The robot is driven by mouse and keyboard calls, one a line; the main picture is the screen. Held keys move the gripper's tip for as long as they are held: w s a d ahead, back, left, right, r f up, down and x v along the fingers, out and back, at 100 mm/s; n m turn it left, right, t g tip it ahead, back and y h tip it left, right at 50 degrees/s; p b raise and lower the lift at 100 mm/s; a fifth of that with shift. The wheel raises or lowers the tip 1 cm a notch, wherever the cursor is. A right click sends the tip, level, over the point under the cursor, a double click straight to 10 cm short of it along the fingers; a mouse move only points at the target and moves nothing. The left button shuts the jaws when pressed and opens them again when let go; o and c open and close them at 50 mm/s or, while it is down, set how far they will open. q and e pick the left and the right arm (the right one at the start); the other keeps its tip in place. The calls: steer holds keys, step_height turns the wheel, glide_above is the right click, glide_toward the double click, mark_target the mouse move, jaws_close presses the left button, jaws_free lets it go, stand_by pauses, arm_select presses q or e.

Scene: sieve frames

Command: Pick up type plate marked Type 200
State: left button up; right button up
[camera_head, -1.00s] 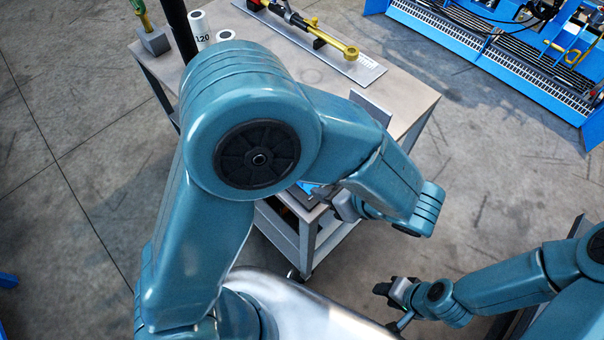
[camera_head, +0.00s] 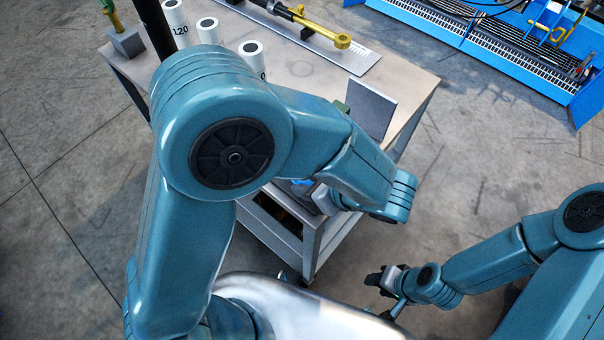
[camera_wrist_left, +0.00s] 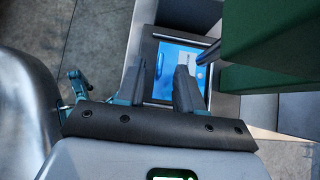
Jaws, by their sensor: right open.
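I cannot make out a plate marked Type 200 in either view. A grey plate (camera_head: 371,109) stands upright near the right side of the table top, with no marking readable. My left gripper (camera_wrist_left: 161,72) has its two dark fingers apart, with nothing seen between them, over a blue panel (camera_wrist_left: 182,60) in a dark frame. In the head view it is mostly hidden behind my left forearm, at the table's near side. My right gripper (camera_head: 385,281) is open and empty, low on the right, well away from the table.
White cylinders (camera_head: 207,31), one marked 120, stand on the grey table (camera_head: 410,86). A yellow and black tool lies on a flat plate (camera_head: 367,63) at the back. A large green block (camera_wrist_left: 270,45) is close right of my left fingers. A blue rack (camera_head: 500,50) stands behind.

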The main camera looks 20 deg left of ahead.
arm_select(q)
steer(key=shift+a+f, duration=0.25)
steer(key=shift+f, duration=0.1)
steer(key=shift+w+a, duration=0.1)
steer(key=shift+a, duration=0.1)
steer(key=shift+d, duration=0.15)
jaws_close()
arm_select(e)
steer(key=shift+w+a+f, duration=0.15)
steer(key=shift+a+f, duration=0.1)
steer(key=shift+a, duration=0.1)
arm_select(q)
steer(key=shift+r+p, duration=0.4)
steer(key=shift+r, duration=0.15)
arm_select(e)
steer(key=shift+d+r, duration=0.1)
steer(key=shift+r, duration=0.35)
arm_select(q)
steer(key=shift+r+p, duration=0.3)
steer(key=shift+r, duration=0.1)
arm_select(e)
steer(key=shift+r, duration=0.3)
arm_select(q)
steer(key=shift+f, duration=0.1)
arm_select(e)
steer(key=shift+f, duration=0.1)
